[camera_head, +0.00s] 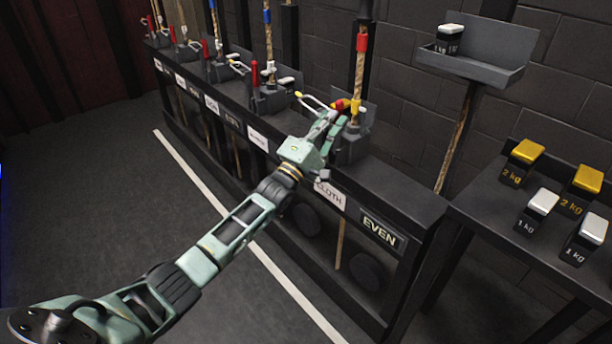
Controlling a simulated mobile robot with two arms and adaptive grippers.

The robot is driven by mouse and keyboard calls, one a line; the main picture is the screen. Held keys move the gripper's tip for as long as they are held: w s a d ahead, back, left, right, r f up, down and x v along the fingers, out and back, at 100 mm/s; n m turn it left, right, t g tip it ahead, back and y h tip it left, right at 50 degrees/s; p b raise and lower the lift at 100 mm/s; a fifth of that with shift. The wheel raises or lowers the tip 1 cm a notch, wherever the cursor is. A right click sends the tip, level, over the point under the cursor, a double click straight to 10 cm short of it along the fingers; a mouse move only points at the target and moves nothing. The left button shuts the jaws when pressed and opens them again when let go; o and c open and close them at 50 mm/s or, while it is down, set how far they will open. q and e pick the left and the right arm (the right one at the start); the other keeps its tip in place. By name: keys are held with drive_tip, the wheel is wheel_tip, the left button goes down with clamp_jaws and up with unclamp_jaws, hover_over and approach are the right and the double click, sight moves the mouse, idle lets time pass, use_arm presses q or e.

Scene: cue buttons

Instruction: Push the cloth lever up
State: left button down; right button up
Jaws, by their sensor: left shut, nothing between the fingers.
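The station with the CLOTH label (329,194) is near the right end of a long black rail. A lever with a red and yellow end (342,104) shows above it, beside a rope (359,72) with a red band. Its lower part is hidden behind my gripper. My left gripper (332,118) reaches in from the lower left and is shut and empty, its fingertips close to the lever. I cannot tell whether they touch it. My right gripper is not in view.
Other stations with upright red levers (254,76) line the rail to the left. An EVEN sign (382,232) is at the right end. A table (500,265) with several weights and a stand with a tray (490,68) are at right. The floor (90,210) is clear at left.

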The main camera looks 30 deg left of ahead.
use_arm(q)
drive_tip(key=shift+w, duration=0.1)
idle(0.3)
drive_tip(key=v, duration=1.2)
idle(0.3)
